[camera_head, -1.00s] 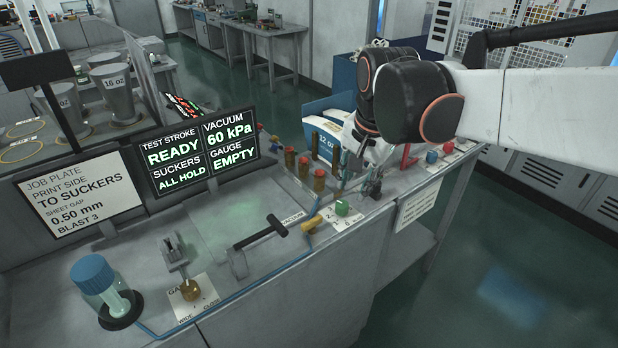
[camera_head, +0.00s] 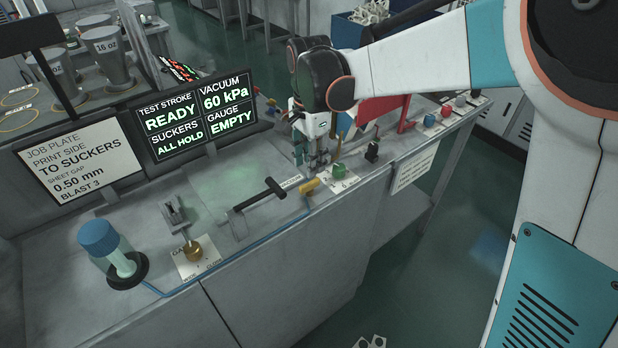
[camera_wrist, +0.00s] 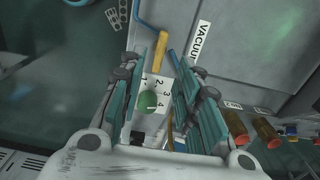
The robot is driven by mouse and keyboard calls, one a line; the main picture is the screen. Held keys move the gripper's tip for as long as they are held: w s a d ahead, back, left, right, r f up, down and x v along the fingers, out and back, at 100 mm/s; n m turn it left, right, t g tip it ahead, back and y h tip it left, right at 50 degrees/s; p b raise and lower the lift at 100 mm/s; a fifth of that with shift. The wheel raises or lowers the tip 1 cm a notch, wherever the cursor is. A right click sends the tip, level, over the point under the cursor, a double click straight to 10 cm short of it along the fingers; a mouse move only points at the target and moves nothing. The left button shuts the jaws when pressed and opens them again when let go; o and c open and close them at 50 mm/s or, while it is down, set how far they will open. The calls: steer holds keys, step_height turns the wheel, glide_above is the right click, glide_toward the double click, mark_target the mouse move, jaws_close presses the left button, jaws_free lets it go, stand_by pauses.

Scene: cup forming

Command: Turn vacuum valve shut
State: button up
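The vacuum valve shows as a yellow lever handle (camera_head: 309,187) on the bench top by the VACUUM label (camera_head: 290,182), at the end of a blue hose. In the wrist view the yellow handle (camera_wrist: 162,50) lies ahead, between the lines of the two fingers. My gripper (camera_head: 313,168) points down just behind and above the valve. In the wrist view my gripper (camera_wrist: 160,72) has its fingers spread, with nothing held between them. I cannot tell the exact height gap to the handle.
A green knob (camera_head: 338,171) on a numbered plate sits right of the valve, with a black knob (camera_head: 372,150) beyond it. A black T-handle (camera_head: 262,194) is to the left. Brown cylinders (camera_wrist: 267,132) stand close by. The display (camera_head: 190,118) reads vacuum 60 kPa.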

mark_target(310, 182)
step_height(310, 182, down, 7)
steer(key=shift+f+b, duration=0.1)
steer(key=shift+b, duration=0.8)
steer(key=shift+c, duration=0.6)
jaws_close()
